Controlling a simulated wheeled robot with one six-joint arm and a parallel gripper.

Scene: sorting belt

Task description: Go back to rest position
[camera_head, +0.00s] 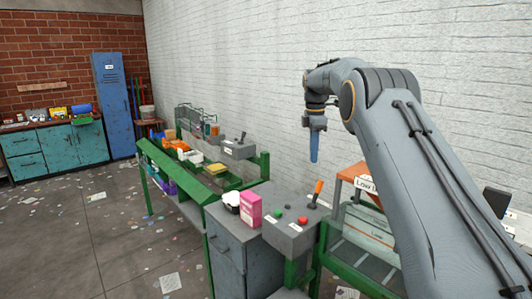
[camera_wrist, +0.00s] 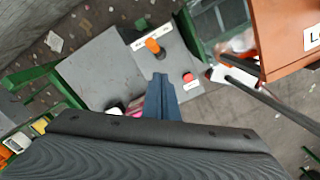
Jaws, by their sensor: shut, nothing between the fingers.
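My gripper (camera_head: 314,148) hangs from my raised arm in the head view, pointing down in front of the white brick wall. Its blue fingers are together and hold nothing. In the wrist view the gripper (camera_wrist: 162,80) points over the grey control box. The control box (camera_head: 289,240) stands below it, apart from the fingers. It has an orange-handled lever (camera_head: 317,190), a red button (camera_head: 303,220) and a green button (camera_head: 279,213). In the wrist view the lever handle (camera_wrist: 153,46) and the red button (camera_wrist: 188,77) show near the fingertips.
A pink box (camera_head: 250,208) and a white-and-black item (camera_head: 231,201) stand left of the controls. A green-framed sorting belt (camera_head: 177,172) with bins runs along the wall. An orange labelled box (camera_head: 352,175) is at right. Littered open floor (camera_head: 70,240) lies at left.

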